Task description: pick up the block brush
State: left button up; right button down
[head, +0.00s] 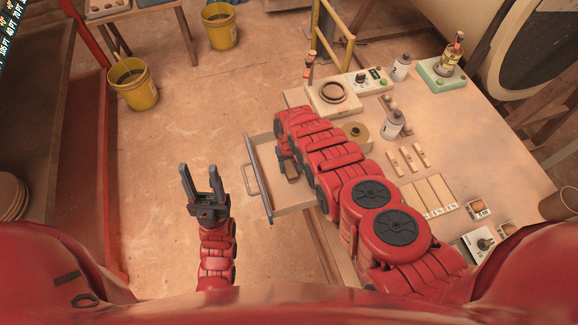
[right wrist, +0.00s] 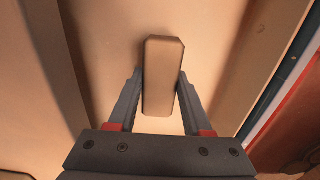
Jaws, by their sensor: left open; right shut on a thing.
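The block brush, a small tan wooden block, lies between the fingers of my right gripper (right wrist: 160,92) in the right wrist view, and its top (right wrist: 163,62) faces the camera. My right gripper is shut on it, with a finger against each long side. In the head view the brush (head: 291,171) shows only partly beneath my right gripper (head: 288,158), inside the open drawer (head: 294,206). I cannot tell whether the brush touches the drawer floor. My left gripper (head: 199,182) is open and empty, to the left of the drawer above the floor.
The drawer's walls and front with its handle (head: 249,179) surround my right gripper closely. The workbench (head: 462,120) to the right carries bottles, a control box (head: 362,82) and wooden pieces. Yellow buckets (head: 133,87) stand at the upper left.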

aim_at(289, 165)
jog(key=shift+r, duration=0.15)
jog(key=shift+r, duration=0.45)
jog(key=shift+r+b, duration=1.1)
jog(key=shift+r, duration=3.25)
